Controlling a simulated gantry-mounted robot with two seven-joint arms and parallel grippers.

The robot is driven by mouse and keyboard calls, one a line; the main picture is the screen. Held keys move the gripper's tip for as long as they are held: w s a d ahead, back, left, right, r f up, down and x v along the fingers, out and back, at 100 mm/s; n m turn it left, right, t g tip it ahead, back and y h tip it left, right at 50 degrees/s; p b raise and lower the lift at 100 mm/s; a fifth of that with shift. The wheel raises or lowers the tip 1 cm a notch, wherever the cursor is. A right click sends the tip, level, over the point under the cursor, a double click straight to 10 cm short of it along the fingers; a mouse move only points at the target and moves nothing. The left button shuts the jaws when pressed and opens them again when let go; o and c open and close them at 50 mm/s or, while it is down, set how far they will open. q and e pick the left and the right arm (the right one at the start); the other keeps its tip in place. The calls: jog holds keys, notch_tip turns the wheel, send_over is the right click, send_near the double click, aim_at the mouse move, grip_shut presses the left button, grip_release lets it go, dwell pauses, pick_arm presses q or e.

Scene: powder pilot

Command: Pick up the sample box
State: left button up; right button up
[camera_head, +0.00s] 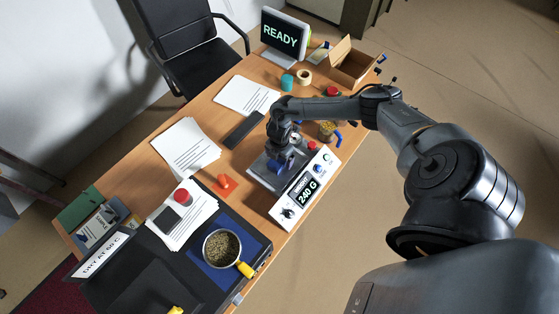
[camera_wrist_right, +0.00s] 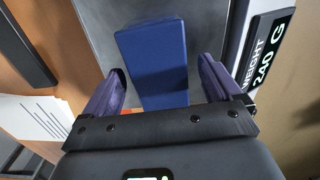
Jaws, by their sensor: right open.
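The sample box looks like the plain blue block (camera_wrist_right: 152,50) in the right wrist view. It lies on the grey plate of the scale (camera_wrist_right: 95,20). My right gripper (camera_wrist_right: 164,68) is open, with one finger to each side of the block and gaps showing between. I cannot tell how far above the block the fingertips are. In the head view my right gripper (camera_head: 284,156) points down over the scale plate, and blue shows there, partly hidden by the gripper. The scale's display (camera_head: 305,189) reads 240 G. My left gripper is not in view.
An orange piece (camera_head: 224,182), a dark keyboard-like bar (camera_head: 243,130) and papers (camera_head: 186,146) lie left of the scale. A pan of granules (camera_head: 222,246) sits in front. A cardboard box (camera_head: 352,66) and a READY screen (camera_head: 281,38) stand at the back.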

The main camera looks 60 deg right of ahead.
jog(key=shift+f, duration=0.45)
jog(key=c, duration=1.2)
jog(key=shift+r, duration=0.1)
jog(key=shift+r, duration=0.4)
notch_tip(320, 180, up, 4)
jog(key=shift+s+d+f, duration=0.1)
jog(key=shift+f, duration=0.1)
jog(key=s+d+r, duration=0.1)
jog(key=s+r, duration=0.1)
jog(key=s, duration=0.1)
jog(key=s+d+r, duration=0.1)
jog(key=s+r, duration=0.1)
jog(key=s, duration=0.2)
jog(key=s+d+r, duration=0.1)
jog(key=s+r, duration=0.1)
jog(key=s, duration=0.2)
jog(key=shift+d+r+p, duration=0.25)
jog(key=shift+p, duration=0.05)
